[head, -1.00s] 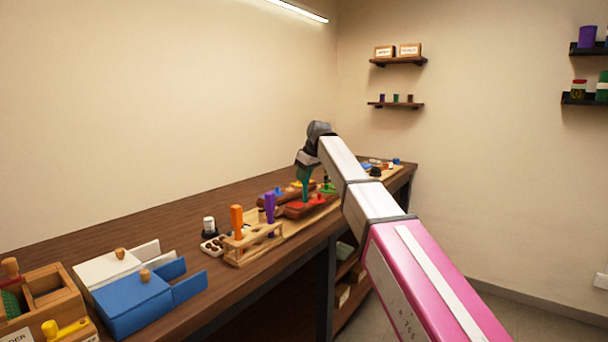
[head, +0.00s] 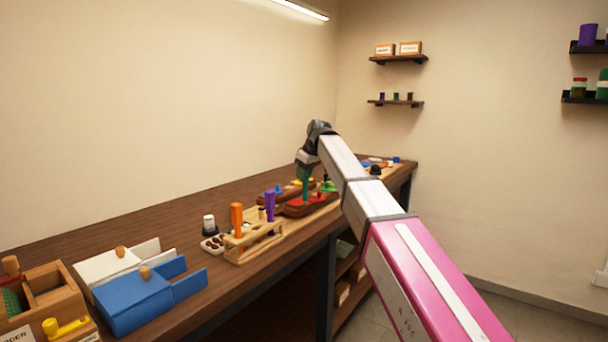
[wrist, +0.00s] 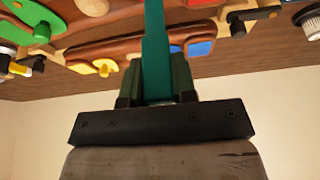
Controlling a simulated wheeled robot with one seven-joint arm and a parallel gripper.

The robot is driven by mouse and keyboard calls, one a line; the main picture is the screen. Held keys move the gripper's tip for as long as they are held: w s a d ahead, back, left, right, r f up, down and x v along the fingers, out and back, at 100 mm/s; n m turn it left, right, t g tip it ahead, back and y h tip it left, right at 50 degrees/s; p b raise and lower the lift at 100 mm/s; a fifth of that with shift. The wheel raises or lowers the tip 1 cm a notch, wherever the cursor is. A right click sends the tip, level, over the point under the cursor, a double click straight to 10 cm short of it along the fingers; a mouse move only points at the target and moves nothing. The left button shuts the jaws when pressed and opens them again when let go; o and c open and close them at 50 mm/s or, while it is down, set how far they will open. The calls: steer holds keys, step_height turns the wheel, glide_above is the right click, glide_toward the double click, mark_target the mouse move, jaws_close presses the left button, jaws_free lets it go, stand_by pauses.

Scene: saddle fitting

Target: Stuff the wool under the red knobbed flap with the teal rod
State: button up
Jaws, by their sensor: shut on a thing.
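My gripper (head: 305,168) is shut on the teal rod (head: 306,186), which points down at the saddle. In the wrist view the rod (wrist: 155,50) runs up between the fingers (wrist: 157,85) and its far end is out of frame. The red flap (head: 318,199) lies on the brown saddle (head: 298,211) by the rod's lower end. Whether the tip touches the flap or goes under it, I cannot tell. The wool cannot be made out. The wrist view shows a green knobbed flap (wrist: 40,32), a yellow one (wrist: 95,67) and a blue one (wrist: 200,48).
A wooden rack (head: 256,246) with an orange-handled tool (head: 237,217) and a purple-handled tool (head: 270,205) stands left of the saddle. A blue box (head: 135,302) and a white box (head: 108,266) sit nearer. Small items lie at the bench's far end.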

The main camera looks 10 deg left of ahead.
steer(key=shift+r, duration=3.95)
